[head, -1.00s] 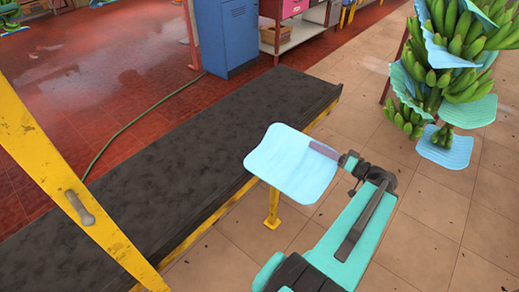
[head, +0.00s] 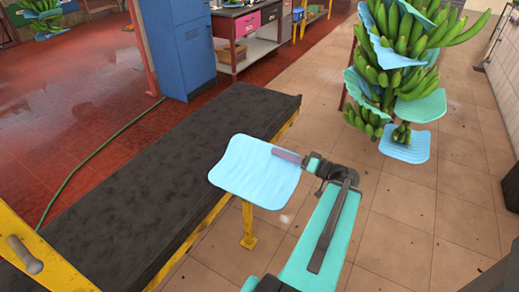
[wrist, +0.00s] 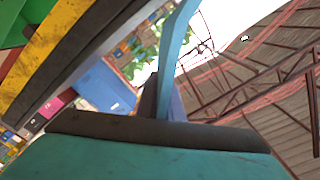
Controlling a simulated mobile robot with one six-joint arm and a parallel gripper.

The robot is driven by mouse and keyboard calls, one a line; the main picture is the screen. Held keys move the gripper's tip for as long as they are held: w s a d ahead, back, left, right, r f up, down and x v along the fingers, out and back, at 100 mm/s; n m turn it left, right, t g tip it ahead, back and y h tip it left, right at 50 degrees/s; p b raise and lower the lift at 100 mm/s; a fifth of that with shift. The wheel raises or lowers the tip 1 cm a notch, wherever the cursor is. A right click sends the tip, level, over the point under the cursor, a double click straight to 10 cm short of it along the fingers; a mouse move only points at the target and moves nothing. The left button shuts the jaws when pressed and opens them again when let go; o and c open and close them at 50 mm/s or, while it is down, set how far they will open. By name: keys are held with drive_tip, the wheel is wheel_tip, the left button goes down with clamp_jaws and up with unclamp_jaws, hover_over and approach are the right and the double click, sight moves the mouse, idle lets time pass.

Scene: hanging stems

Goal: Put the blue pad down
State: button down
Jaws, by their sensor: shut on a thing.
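The blue pad (head: 254,172) is a light blue, slightly curved sheet. My gripper (head: 290,158) is shut on its right edge in the head view and holds it up, clear of the floor. The pad is in front of the near edge of a black belt (head: 160,165) and partly overlaps it in the picture. In the wrist view the pad (wrist: 175,60) shows nearly edge-on as a thin blue strip rising from the gripper (wrist: 163,110). The gap below the pad cannot be judged exactly.
Hanging banana bunches (head: 400,60) with blue and green pads among them are at the upper right. A yellow post (head: 30,260) stands at the lower left. A blue cabinet (head: 180,50) and a bench (head: 245,25) are behind the belt. Tiled floor lies open at right.

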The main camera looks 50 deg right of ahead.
drive_tip(key=shift+w+d+f+b, duration=0.25)
drive_tip(key=shift+w+b, duration=0.3)
drive_tip(key=shift+b, duration=1.15)
drive_tip(key=w+b, duration=0.1)
drive_tip(key=b, duration=0.3)
drive_tip(key=shift+w+d, duration=0.1)
drive_tip(key=shift+w, duration=0.05)
drive_tip(key=w+d+p, duration=0.2)
drive_tip(key=w+d, duration=0.1)
drive_tip(key=w, duration=0.7)
drive_tip(key=shift+w+f, duration=0.2)
drive_tip(key=shift+f, duration=0.15)
drive_tip(key=shift+a, duration=0.1)
wheel_tip(320, 180, down, 4)
drive_tip(key=shift+r+p, duration=0.25)
drive_tip(key=shift+p, duration=0.1)
drive_tip(key=shift+f+b, duration=0.2)
drive_tip(key=shift+b, duration=0.1)
